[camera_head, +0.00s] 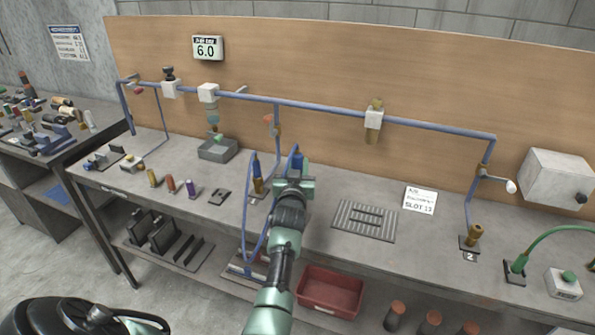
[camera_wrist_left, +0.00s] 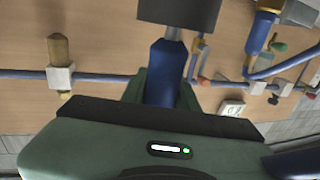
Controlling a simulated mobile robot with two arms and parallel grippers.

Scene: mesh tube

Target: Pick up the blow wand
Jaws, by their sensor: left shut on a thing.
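The blow wand (camera_head: 297,157) shows as a blue handle at the jaws of my left gripper (camera_head: 294,183), above the middle of the bench. In the left wrist view the blue handle (camera_wrist_left: 165,72) stands between the fingers of my left gripper (camera_wrist_left: 160,100), which is shut on it. A dark grey block (camera_wrist_left: 180,12) shows at the handle's far end. The gripper hides part of the wand in the head view. My right gripper is not in view.
A blue and brass fitting (camera_head: 256,178) stands just left of the gripper, with a looping blue hose (camera_head: 247,215) hanging past the bench front. A ribbed mat (camera_head: 364,220) lies to the right. Blue pipework (camera_head: 320,107) runs along the back board. A red bin (camera_head: 330,291) sits below.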

